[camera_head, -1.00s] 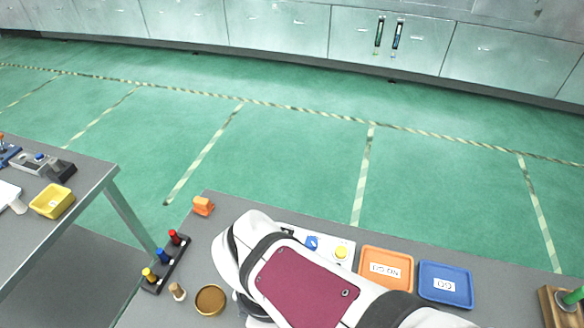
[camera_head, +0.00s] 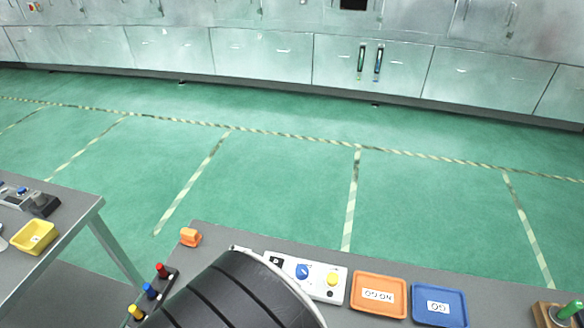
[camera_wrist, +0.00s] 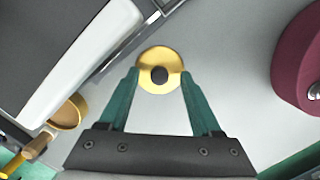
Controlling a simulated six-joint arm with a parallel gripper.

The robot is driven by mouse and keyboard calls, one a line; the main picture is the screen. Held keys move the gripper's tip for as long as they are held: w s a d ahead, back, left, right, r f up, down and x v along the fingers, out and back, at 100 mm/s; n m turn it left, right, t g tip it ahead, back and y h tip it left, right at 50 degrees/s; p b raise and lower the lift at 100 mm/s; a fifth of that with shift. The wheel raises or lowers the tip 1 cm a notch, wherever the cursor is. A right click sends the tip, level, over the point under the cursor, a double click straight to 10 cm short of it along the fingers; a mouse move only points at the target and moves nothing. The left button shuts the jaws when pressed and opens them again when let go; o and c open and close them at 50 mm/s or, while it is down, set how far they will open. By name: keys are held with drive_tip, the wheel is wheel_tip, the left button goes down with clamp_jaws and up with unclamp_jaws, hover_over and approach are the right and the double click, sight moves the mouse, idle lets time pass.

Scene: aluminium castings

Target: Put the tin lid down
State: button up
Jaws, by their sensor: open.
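The tin lid (camera_wrist: 148,84), a round gold disc with a dark knob at its centre, shows in the wrist view, seen from above over a pale grey surface. My gripper (camera_wrist: 160,76) is open, with its two teal fingers on either side of the lid. The fingertips are close to the lid's edges; I cannot tell if they touch it, or whether the lid rests on the surface. In the head view neither the lid nor my gripper shows.
A round gold-brown dish (camera_wrist: 69,113) lies left of my gripper. In the head view, a white panel with knobs (camera_head: 318,284), an orange tray (camera_head: 355,293) and a blue tray (camera_head: 416,307) sit along the table. A rack of coloured pegs (camera_head: 172,278) and an orange block (camera_head: 190,237) are left.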

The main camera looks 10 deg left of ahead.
drive_tip(key=shift+f, duration=0.2)
clamp_jaws()
drive_tip(key=shift+r, duration=0.1)
